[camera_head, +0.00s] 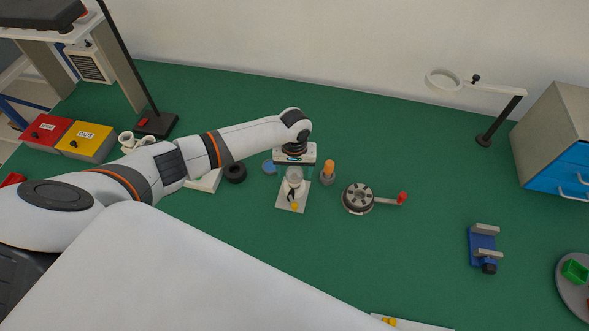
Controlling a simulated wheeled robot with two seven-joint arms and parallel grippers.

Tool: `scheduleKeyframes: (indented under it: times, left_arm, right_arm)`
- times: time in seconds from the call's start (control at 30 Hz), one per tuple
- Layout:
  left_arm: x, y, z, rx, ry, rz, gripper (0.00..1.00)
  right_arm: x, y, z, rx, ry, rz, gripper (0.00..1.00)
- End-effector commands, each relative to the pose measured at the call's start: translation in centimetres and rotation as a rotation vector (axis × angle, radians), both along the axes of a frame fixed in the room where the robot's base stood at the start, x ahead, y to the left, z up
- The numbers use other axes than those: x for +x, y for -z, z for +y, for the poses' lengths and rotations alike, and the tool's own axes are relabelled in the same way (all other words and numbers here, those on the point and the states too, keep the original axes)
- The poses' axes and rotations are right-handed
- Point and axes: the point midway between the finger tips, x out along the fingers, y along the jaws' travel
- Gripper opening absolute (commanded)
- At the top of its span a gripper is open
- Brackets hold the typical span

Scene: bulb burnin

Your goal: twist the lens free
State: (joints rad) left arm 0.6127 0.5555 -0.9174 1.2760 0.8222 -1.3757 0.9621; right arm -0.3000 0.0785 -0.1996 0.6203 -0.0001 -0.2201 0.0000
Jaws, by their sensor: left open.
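A pale, cloudy lens (294,174) sits on top of a small fixture with a light base plate (285,206), near the middle of the green bench. My left gripper (294,169) reaches in from the left and points down over the lens. Its jaws are open, one finger on each side of the lens. I cannot tell whether the fingers touch it. My right gripper is not in view.
An orange-topped post (328,172) stands close right of the fixture, with a round crank device (358,198) beyond it. A black ring (235,172) and a blue disc (269,167) lie left. A blue vise (483,247) stands right. Bench between crank and vise is clear.

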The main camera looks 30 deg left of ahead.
Motion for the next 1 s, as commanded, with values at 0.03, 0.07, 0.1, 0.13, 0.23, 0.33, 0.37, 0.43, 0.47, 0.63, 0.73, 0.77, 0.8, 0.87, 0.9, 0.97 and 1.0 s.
scheduleKeyframes:
  times: [0.03, 0.07, 0.1, 0.13, 0.23, 0.33, 0.37, 0.43, 0.47, 0.63, 0.73, 0.77, 0.8, 0.87, 0.9, 0.97, 1.0]
  left_arm:
    - [0.1, -0.4, 0.0, 0.0, 0.0, -0.002, 0.71]
    - [0.1, -0.7, 0.0, -0.001, 0.0, -0.003, 0.71]
    - [0.1, -1.2, 0.0, -0.001, 0.0, -0.004, 0.71]
    - [0.1, -1.7, 0.1, -0.001, 0.0, -0.003, 0.71]
    - [0.1, -3.7, 0.0, -0.002, 0.001, -0.005, 0.71]
    - [0.1, -5.9, 0.0, 0.0, 0.001, -0.007, 0.71]
    - [0.2, -6.6, 0.0, -0.001, 0.001, -0.007, 0.71]
    - [0.1, -8.0, 0.0, -0.001, 0.001, -0.005, 0.71]
    - [0.1, -8.5, 0.0, -0.001, 0.001, -0.005, 0.71]
    - [0.1, -10.9, 0.0, -0.001, -0.001, -0.003, 0.71]
    - [0.0, -11.5, 0.0, 0.0, 0.0, -0.001, 0.71]
    - [0.0, -11.7, 0.0, 0.0, 0.0, -0.001, 0.71]
    - [0.0, -11.8, 0.0, 0.0, 0.0, -0.001, 0.71]
    - [0.0, -11.8, 0.0, 0.0, 0.0, 0.0, 0.71]
    - [0.0, -11.8, 0.0, 0.0, 0.0, 0.0, 0.71]
    - [0.0, -11.8, 0.0, 0.0, 0.0, 0.0, 0.71]
    - [0.0, -11.8, 0.0, 0.0, 0.0, 0.0, 0.71]
  right_arm:
    - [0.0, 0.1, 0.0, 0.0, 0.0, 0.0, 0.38]
    - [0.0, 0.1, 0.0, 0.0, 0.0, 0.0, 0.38]
    - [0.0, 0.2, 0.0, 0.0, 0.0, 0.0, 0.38]
    - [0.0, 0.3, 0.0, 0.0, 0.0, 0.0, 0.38]
    - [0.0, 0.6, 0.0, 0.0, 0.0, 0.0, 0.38]
    - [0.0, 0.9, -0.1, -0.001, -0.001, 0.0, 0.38]
    - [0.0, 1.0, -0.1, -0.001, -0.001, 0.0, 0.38]
    - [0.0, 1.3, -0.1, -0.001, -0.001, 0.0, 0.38]
    - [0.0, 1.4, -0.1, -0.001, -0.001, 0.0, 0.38]
    - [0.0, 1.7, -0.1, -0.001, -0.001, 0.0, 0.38]
    - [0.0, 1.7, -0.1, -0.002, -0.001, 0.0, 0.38]
    - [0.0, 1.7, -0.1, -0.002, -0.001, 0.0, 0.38]
    - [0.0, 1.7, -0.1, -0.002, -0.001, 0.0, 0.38]
    - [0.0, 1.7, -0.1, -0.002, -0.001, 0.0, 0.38]
    - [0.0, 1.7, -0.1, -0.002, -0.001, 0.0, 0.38]
    - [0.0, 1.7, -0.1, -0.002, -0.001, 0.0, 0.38]
    - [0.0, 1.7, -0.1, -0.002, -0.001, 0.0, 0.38]
